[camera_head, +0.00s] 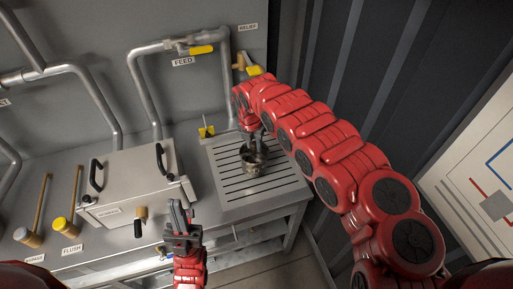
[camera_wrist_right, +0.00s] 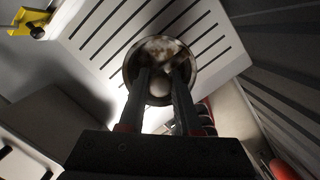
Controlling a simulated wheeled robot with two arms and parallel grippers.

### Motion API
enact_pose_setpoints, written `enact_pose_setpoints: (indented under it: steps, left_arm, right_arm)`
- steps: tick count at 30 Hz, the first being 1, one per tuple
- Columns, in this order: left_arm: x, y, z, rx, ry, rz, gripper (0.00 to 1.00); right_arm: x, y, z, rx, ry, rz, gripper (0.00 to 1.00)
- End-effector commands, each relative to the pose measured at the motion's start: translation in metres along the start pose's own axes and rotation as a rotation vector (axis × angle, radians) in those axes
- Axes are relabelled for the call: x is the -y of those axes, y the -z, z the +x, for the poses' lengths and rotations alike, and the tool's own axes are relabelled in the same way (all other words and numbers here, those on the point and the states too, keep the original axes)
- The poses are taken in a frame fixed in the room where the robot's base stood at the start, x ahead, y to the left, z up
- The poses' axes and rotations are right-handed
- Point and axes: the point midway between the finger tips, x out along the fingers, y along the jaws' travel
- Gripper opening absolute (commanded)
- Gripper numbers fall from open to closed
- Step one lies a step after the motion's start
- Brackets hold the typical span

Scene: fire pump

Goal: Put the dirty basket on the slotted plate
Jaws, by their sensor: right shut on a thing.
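The dirty basket (camera_head: 254,160) is a small round metal cup with brown grime, at the slotted plate in the head view. The slotted plate (camera_head: 232,192) is a pale metal sheet with dark parallel slots, at the right end of the bench. My right gripper (camera_head: 252,147) is shut on the basket from above. In the right wrist view the basket (camera_wrist_right: 131,70) lies between the fingers, over the slots. I cannot tell whether its base touches the plate. My left gripper (camera_head: 180,212) is in front of the bench, apart from the basket; its fingers seem parted.
A grey box (camera_head: 128,185) with two black handles stands left of the plate. Yellow-handled valves (camera_head: 206,131) and pipes (camera_head: 140,95) line the back. A brass-coloured lever (camera_head: 70,225) is at the left. The plate around the basket is clear.

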Motion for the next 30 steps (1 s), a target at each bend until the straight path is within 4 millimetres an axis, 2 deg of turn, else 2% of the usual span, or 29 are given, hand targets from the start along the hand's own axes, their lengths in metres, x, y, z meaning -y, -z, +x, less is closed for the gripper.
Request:
enact_pose_setpoints:
  steps: [5, 9, 15, 28, 29, 30]
  left_arm:
    - [0.0, 0.001, 0.003, 0.0, 0.0, 0.0, 0.0]
    - [0.001, 0.003, 0.015, 0.0, 0.0, 0.0, 0.0]
    - [0.001, 0.003, 0.018, 0.0, 0.0, 0.0, 0.0]
    - [0.001, 0.002, 0.013, 0.0, 0.0, 0.0, 0.0]
    - [0.001, 0.002, 0.013, 0.0, 0.0, 0.0, 0.0]
    - [0.001, 0.002, 0.014, 0.0, 0.0, 0.0, 0.0]
  right_arm:
    - [0.003, -0.01, 0.003, 0.002, 0.001, 0.003, 0.0]
    - [0.004, -0.005, 0.019, -0.002, 0.005, 0.001, 0.0]
    - [0.003, -0.003, 0.036, 0.001, 0.003, 0.001, 0.0]
    - [0.004, -0.004, 0.042, 0.003, 0.003, 0.002, 0.0]
    - [0.004, -0.004, 0.042, 0.003, 0.003, 0.002, 0.34]
    - [0.004, -0.004, 0.041, 0.003, 0.003, 0.002, 0.41]
